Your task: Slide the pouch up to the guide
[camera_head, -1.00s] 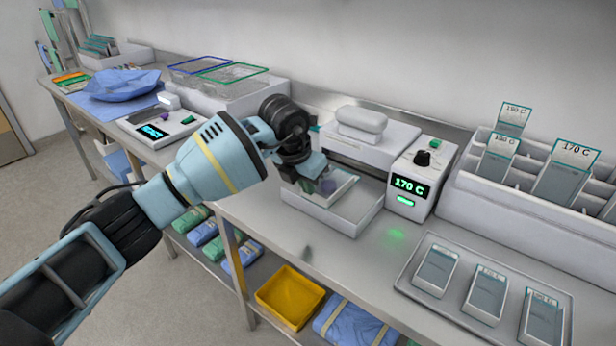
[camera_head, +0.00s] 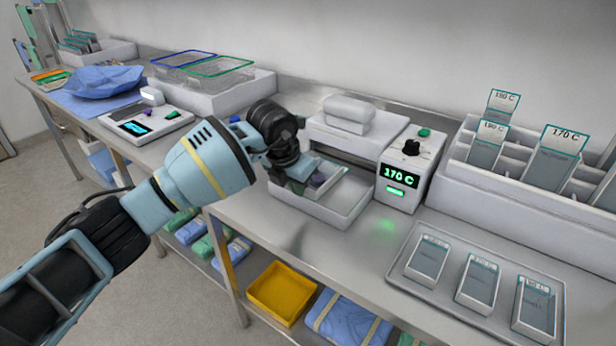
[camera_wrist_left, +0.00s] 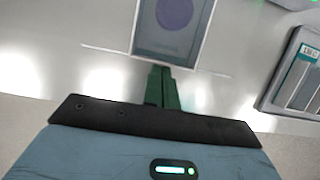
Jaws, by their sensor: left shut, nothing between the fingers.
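The pouch (camera_head: 330,173), grey-blue with a clear pale border, lies at the white heat sealer's front tray (camera_head: 335,211), partly hidden by my left gripper. In the left wrist view the pouch (camera_wrist_left: 172,43) shows a round purple item inside. My left gripper (camera_head: 302,180) is low over the tray at the pouch's near end. In the left wrist view its green fingers (camera_wrist_left: 162,74) are closed together with their tips at the pouch's near edge; I cannot tell whether they touch it. I cannot make out the guide clearly.
The sealer's control box (camera_head: 405,170) reads 170 C, right of the tray. A metal tray (camera_head: 455,303) with several pouches lies front right, below a white rack (camera_head: 510,195). A small device (camera_head: 145,125) and wire baskets (camera_head: 205,72) stand left. Bench between tray and metal tray is clear.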

